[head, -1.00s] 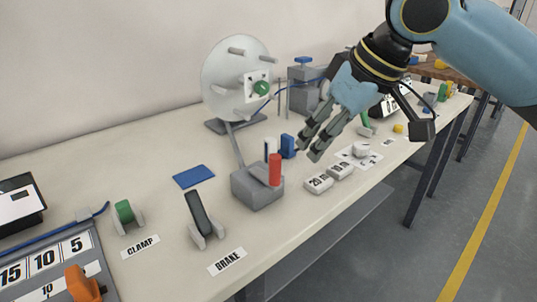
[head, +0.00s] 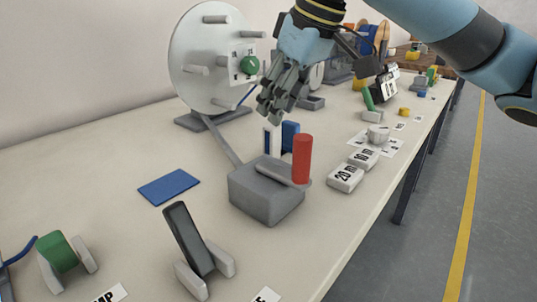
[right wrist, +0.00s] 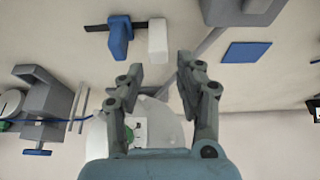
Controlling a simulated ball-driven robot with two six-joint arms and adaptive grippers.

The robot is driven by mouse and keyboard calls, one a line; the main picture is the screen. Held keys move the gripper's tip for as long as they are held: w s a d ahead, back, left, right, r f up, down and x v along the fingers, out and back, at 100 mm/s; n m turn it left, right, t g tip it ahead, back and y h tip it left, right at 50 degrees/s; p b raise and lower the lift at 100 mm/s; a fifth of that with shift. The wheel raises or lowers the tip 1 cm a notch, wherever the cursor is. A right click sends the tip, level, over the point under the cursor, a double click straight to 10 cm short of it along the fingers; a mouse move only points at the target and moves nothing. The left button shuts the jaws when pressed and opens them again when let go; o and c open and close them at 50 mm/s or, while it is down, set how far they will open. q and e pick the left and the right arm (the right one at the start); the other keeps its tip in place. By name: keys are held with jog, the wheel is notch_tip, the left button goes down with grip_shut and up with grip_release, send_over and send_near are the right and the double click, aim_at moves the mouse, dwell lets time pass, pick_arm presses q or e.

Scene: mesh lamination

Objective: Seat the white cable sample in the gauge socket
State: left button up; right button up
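My right gripper (head: 270,108) hangs above the table in front of the white disc. In the right wrist view my right gripper (right wrist: 160,72) has its two fingers spread with nothing between them. A white block, likely the white cable sample (right wrist: 157,40), stands beside a blue block (right wrist: 119,38) just beyond the fingertips. In the head view the white block (head: 266,142) is small and partly hidden, left of the blue block (head: 290,136). I cannot tell which part is the gauge socket. My left gripper is out of view.
A grey box (head: 266,193) with a red-handled lever (head: 302,158) stands in front of the blocks. The white disc (head: 205,62) with pegs stands behind. White weights (head: 345,178) lie to the right, a blue pad (head: 169,187) to the left. A black lever (head: 188,240) is in front.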

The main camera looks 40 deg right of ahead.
aim_at(272, 135)
jog(key=shift+x, duration=0.75)
jog(key=shift+w+f, duration=0.15)
jog(key=shift+f, duration=0.1)
jog(key=b+x, duration=0.1)
jog(key=x, duration=0.1)
jog(key=b+x, duration=0.2)
jog(key=x, duration=0.1)
jog(key=shift+s+d+f, duration=0.1)
jog(key=shift+s+f, duration=0.05)
jog(key=shift+s, duration=0.05)
jog(key=shift+c, duration=0.4)
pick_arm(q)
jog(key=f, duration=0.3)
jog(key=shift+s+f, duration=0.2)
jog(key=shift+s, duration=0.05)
pick_arm(e)
grip_shut()
